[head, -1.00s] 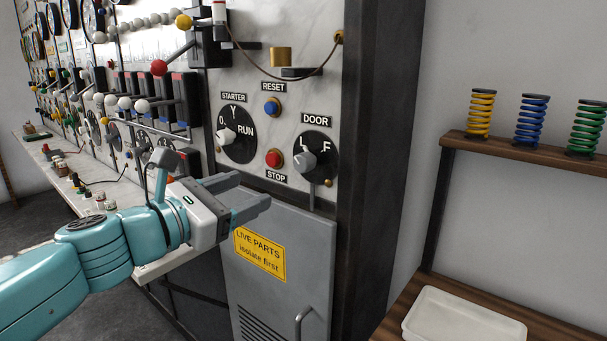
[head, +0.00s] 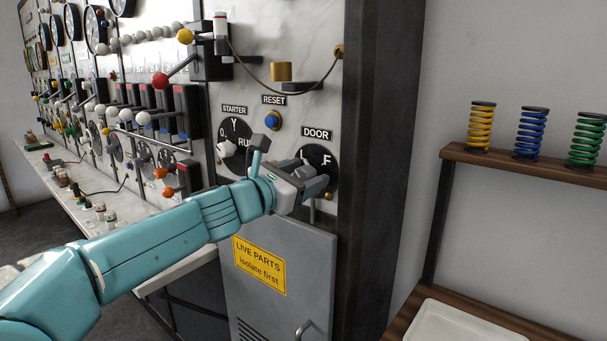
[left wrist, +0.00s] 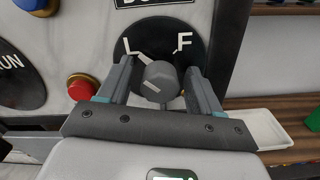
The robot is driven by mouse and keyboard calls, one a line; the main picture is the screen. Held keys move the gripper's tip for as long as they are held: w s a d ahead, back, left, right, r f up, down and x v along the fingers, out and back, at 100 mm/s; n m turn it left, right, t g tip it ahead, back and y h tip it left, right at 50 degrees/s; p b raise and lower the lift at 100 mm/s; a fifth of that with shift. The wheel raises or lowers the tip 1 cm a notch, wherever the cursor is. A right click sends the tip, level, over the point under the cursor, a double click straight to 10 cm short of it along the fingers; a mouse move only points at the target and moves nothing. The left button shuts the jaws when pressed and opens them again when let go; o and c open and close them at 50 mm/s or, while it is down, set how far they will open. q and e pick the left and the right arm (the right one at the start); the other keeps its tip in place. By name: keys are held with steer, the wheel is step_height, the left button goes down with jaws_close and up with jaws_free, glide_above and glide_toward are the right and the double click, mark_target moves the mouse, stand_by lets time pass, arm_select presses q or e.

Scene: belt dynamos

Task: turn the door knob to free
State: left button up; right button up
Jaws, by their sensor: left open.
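The door knob (left wrist: 160,80) is a grey knob on a round black dial (left wrist: 188,28) marked L and F. In the left wrist view it sits between my left gripper's (left wrist: 159,72) two open fingers. I cannot tell whether either finger touches it. A white line runs from near the knob toward the L, but I cannot tell surely where the knob points. In the head view my left gripper (head: 314,180) is at the dial (head: 332,170), below the DOOR label (head: 317,133), and largely hides the knob. My right gripper is not in view.
The red STOP button (left wrist: 81,87) is just left of my fingers in the wrist view. The STARTER dial (head: 232,158) and blue RESET button (head: 272,120) are near my left gripper. A grey cabinet door (head: 300,260) with a yellow sign (head: 259,266) is below.

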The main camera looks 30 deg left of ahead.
arm_select(q)
steer(key=shift+c, duration=0.4)
steer(key=c, duration=1)
steer(key=shift+m, duration=0.3)
steer(key=m+b, duration=0.2)
steer(key=shift+m, duration=0.4)
steer(key=m+b, duration=0.2)
steer(key=m, duration=0.3)
steer(key=m+b, duration=0.2)
steer(key=m, duration=0.2)
steer(key=shift+f+m, duration=0.15)
steer(key=shift+m, duration=0.25)
steer(key=shift+d+m+b, duration=0.1)
steer(key=shift+m+b, duration=0.95)
steer(key=shift+m, duration=1.25)
steer(key=shift+f, duration=0.1)
